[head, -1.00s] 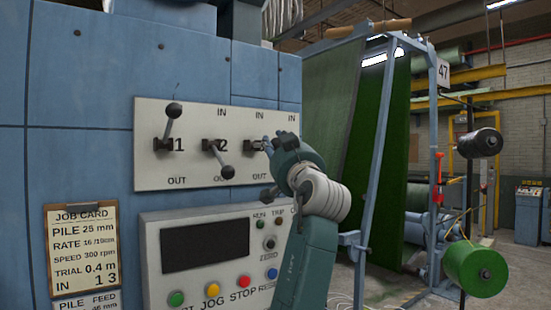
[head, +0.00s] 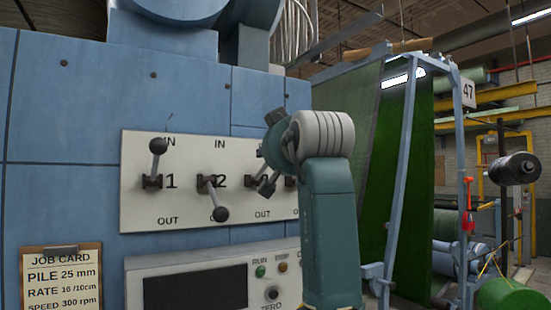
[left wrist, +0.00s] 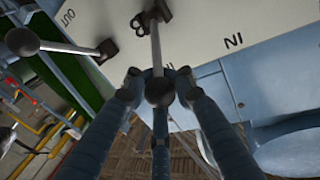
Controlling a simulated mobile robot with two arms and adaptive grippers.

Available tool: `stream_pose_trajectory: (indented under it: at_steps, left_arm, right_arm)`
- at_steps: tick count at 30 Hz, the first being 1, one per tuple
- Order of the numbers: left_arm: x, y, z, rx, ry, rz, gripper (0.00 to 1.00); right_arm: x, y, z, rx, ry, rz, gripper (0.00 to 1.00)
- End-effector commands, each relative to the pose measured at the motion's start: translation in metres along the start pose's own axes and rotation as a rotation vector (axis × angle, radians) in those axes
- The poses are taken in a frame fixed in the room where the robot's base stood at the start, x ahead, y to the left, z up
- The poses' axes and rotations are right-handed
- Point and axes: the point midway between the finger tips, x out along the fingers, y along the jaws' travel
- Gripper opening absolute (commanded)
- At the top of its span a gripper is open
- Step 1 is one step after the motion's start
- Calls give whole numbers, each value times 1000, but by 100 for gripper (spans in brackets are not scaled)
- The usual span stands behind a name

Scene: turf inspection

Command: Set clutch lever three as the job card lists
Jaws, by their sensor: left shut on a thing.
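The lever plate (head: 135,215) is white with IN above and OUT below each lever. Lever one (head: 158,147) points up to IN and lever two (head: 220,213) points down to OUT. My left gripper (head: 268,150) is at lever three, mostly hiding it in the head view. In the left wrist view, my left gripper (left wrist: 159,76) is shut on the dark round knob of lever three (left wrist: 160,92), which points toward the IN side. A further lever (left wrist: 22,41) beside it points to the OUT side. The job card (head: 62,275) is cut off below. My right gripper is out of view.
A control panel (head: 140,285) with a dark screen juts out below the lever plate. A blue frame (head: 402,170) with green turf (head: 405,205) stands to the right. A green spool (head: 510,293) is at lower right.

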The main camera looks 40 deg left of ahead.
Motion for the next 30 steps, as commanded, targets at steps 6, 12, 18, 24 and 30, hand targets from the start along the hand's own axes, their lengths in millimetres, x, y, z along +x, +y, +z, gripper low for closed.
stream_pose_trajectory:
  at_steps: [6,12,18,24,30]
  left_arm:
    - [-4,0,-7,-4,14,2,0]
    - [-4,0,-7,-4,14,2,30]
    - [-2,0,-4,-3,8,1,44]
    - [-3,0,-2,-2,4,1,44]
    - [-28,1,-3,-2,7,4,44]
  right_arm:
    - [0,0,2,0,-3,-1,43]
    - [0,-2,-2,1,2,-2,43]
    - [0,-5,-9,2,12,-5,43]
    - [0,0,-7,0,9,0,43]
    - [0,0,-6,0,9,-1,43]
